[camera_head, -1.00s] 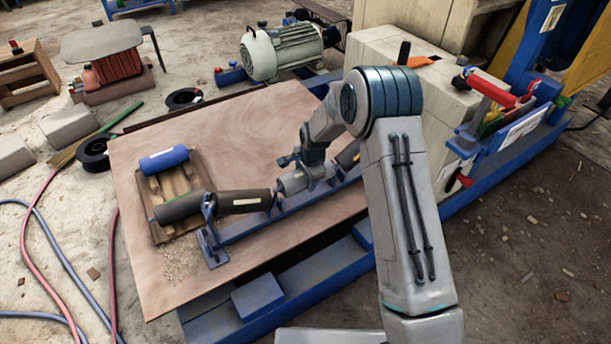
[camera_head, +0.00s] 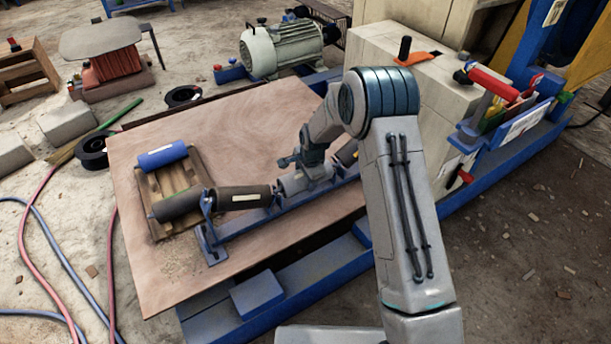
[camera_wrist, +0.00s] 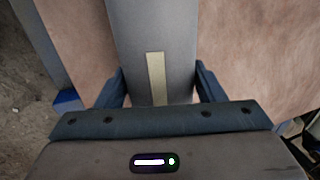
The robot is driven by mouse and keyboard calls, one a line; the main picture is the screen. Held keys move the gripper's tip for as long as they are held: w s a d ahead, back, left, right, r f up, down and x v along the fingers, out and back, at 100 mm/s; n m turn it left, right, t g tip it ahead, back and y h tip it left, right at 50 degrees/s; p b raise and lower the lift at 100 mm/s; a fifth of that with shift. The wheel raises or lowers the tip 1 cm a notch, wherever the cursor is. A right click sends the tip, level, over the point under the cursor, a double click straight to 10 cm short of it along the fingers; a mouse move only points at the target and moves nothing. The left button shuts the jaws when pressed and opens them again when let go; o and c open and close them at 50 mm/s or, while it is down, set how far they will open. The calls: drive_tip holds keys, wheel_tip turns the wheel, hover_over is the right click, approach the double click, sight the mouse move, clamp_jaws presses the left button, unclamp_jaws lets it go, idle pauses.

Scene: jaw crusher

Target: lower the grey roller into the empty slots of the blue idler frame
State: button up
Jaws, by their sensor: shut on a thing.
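The grey roller (camera_wrist: 155,45) is gripped between my gripper's two fingers (camera_wrist: 160,86) and carries a pale label strip. In the head view the roller (camera_head: 291,184) lies along the line of the blue idler frame (camera_head: 250,228), at its middle. My gripper (camera_head: 301,172) is shut on it from above. The roller looks close over the frame, but I cannot tell whether its ends are in the slots. A dark roller (camera_head: 244,198) with a white label is beside it on the left, and another dark roller (camera_head: 347,154) shows partly behind my arm on the right.
A blue roller (camera_head: 163,156) lies on a wooden pallet (camera_head: 188,178) at the board's left. A further dark roller end (camera_head: 176,206) overhangs the pallet. The brown board (camera_head: 240,130) is clear behind the frame.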

drive_tip(key=shift+f+b, duration=0.55)
drive_tip(key=shift+f, duration=0.35)
drive_tip(key=o, duration=1.7)
drive_tip(key=shift+s+f, duration=0.1)
drive_tip(key=shift+f, duration=0.05)
drive_tip(key=p+v, duration=0.4)
drive_tip(key=v, duration=1)
